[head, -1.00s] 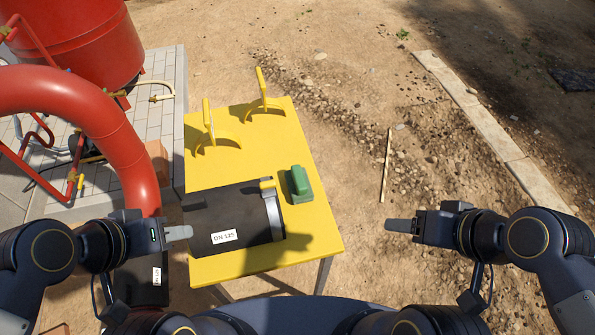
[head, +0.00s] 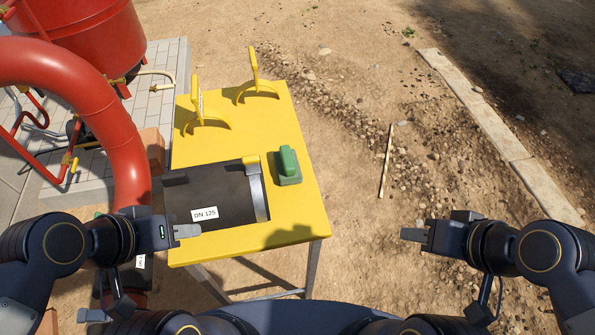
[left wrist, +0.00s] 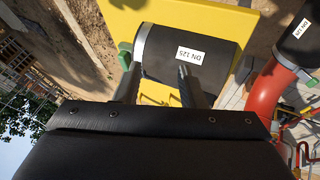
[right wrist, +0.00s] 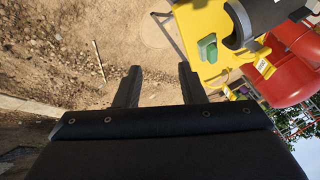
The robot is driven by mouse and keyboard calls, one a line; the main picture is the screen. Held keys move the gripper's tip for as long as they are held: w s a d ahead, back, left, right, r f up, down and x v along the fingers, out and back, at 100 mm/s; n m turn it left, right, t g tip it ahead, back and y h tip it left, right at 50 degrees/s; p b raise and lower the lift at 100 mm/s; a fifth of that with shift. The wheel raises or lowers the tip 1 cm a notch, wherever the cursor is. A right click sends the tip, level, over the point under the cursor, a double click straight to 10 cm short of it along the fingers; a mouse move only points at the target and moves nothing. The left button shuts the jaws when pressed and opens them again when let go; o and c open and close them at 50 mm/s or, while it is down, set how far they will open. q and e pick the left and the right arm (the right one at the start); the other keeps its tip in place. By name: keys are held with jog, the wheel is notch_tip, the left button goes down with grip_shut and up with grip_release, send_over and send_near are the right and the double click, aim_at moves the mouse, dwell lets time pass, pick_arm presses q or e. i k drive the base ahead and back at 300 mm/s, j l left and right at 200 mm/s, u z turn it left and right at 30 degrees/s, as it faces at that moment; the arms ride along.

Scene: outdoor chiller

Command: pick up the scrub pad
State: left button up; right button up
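The green scrub pad (head: 287,167) with its raised grip lies on the yellow table (head: 295,215), right of the black pipe piece. It also shows in the right wrist view (right wrist: 208,47) and at the left of the pipe in the left wrist view (left wrist: 125,56). My left gripper (head: 187,231) is at the table's near left side, apart from the pad; its fingers stand apart in the left wrist view (left wrist: 158,84). My right gripper (head: 414,234) is over the ground right of the table, away from the pad. Its fingers are spread and empty in the right wrist view (right wrist: 160,80).
The black pipe piece labelled DN 125 (head: 225,193) fills the near left of the table. Two yellow upright handles (head: 254,68) stand at the far end. A red pipe (head: 120,150) rises left of the table. The space right of the table is open ground.

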aim_at(286, 162)
jog(key=l+u, duration=0.1)
jog(key=l, duration=0.4)
jog(key=k+l+u, duration=0.15)
jog(key=l, duration=0.35)
jog(key=l+u, duration=0.1)
jog(key=l, duration=0.4)
jog(key=i+l+u, duration=0.25)
jog(key=i+l, duration=0.3)
